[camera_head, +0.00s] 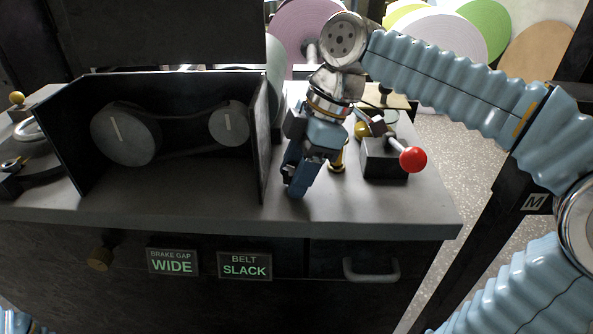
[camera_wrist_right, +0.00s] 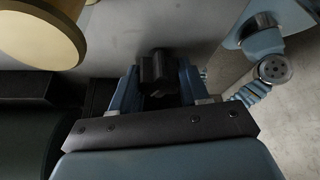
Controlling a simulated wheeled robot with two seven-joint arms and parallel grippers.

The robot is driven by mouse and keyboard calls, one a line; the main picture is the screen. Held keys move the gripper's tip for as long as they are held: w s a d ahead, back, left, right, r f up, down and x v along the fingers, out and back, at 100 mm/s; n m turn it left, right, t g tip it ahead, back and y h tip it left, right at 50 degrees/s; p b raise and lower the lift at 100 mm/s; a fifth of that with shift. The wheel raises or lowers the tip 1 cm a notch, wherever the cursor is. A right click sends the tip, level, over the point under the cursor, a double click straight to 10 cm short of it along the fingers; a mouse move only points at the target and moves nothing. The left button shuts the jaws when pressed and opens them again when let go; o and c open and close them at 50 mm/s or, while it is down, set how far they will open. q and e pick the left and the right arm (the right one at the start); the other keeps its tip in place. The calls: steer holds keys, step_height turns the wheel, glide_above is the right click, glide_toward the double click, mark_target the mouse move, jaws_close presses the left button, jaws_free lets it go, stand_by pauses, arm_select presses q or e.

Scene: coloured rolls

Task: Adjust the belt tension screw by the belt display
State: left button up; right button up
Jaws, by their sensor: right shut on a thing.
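The belt display (camera_head: 245,265) on the bench's front face reads SLACK. I cannot make out a belt tension screw beside it in the head view. My right gripper (camera_head: 299,190) points down over the bench top, right of the dark housing and above and to the right of the belt display. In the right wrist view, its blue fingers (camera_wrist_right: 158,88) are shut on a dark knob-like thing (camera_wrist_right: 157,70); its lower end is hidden. In the head view the held thing is hidden by the gripper. My left gripper is not in view.
The open housing (camera_head: 78,140) holds two grey pulleys (camera_head: 125,134) with a belt. A brass knob (camera_head: 100,258) sits left of the brake gap display (camera_head: 172,262), which reads WIDE. A red-balled lever (camera_head: 413,159) stands right of my gripper. A drawer handle (camera_head: 371,272) juts from the front.

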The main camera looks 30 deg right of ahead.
steer(key=m+t, duration=0.1)
steer(key=m, duration=0.2)
steer(key=shift+b, duration=0.4)
steer(key=shift+m+t+h+b, duration=0.3)
steer(key=shift+m+t+h, duration=0.3)
steer(key=shift+m, duration=1.2)
steer(key=o, duration=1)
steer(key=shift+o, duration=0.2)
steer(key=p+v, duration=0.2)
steer(key=v, duration=1.1)
steer(key=shift+r, duration=0.4)
steer(key=shift+s, duration=0.15)
